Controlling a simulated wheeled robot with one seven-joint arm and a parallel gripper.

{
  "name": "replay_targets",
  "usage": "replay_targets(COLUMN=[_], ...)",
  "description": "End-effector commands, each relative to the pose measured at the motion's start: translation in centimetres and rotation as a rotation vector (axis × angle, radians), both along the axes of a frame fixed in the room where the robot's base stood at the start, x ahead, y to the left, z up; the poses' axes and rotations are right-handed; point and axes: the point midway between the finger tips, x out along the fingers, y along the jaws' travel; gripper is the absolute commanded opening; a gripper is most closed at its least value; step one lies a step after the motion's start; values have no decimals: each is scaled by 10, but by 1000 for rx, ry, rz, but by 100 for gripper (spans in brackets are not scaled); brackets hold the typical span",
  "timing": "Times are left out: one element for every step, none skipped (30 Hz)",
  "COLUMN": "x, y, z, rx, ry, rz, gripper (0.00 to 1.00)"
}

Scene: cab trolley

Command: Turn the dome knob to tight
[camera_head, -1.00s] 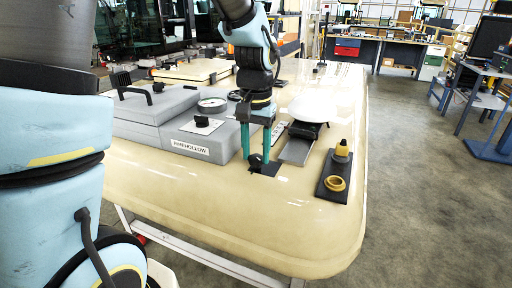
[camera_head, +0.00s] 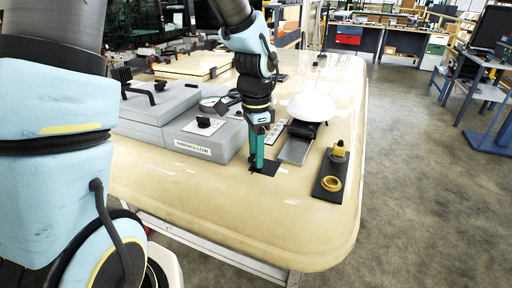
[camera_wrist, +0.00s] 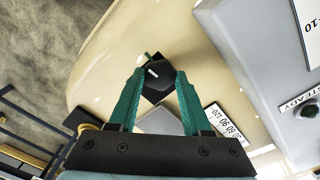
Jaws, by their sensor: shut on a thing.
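My gripper (camera_head: 257,168) points down at the front part of the cream top, its green fingers overlapping in the head view. In the wrist view my gripper (camera_wrist: 155,80) has its fingertips on either side of a small black knob (camera_wrist: 158,76) with a pale mark on it, and is shut on it. The knob is mostly hidden behind the fingers in the head view. A dark square plate (camera_head: 272,170) lies under it. A white dome (camera_head: 311,107) stands behind and to the right on a black base. I cannot read the knob's setting.
A grey box (camera_head: 205,138) with a gauge stands just left of my gripper. A grey sloped plate (camera_head: 295,150) lies to the right, then a black strip (camera_head: 325,191) with a yellow ring (camera_head: 331,184) and a yellow-and-black fitting (camera_head: 339,150). The front cream surface is clear.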

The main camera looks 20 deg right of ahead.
Motion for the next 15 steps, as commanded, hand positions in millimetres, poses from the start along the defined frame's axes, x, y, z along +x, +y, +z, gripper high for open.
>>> replay_targets(x=[0, 0, 0, 0, 0, 0, 0, 0, 0, 0, 0, 0, 0, 0, 0], y=[0, 0, 0, 0, 0, 0, 0, 0, 0, 0, 0, 0, 0, 0, 0], z=[2, 2, 2, 2, 1, 1, 1, 1, 1, 1, 1, 1, 1, 1, 1], rx=[-1, -1, -1, -1, -1, -1, -1, -1, -1, -1, -1, -1, -1, -1, -1], ry=[0, -1, -1, -1, -1, -1, -1, -1, -1, -1, -1, -1, -1, -1, -1], rz=[-23, -36, -51, -63, -72, -82, -90, -96, -104, -108, -111, -115, -117, -118, -120], gripper=[0, 0, 0, 0, 0, 0, 0, 0, 0, 0, 0, 0, 0, 0, 0])
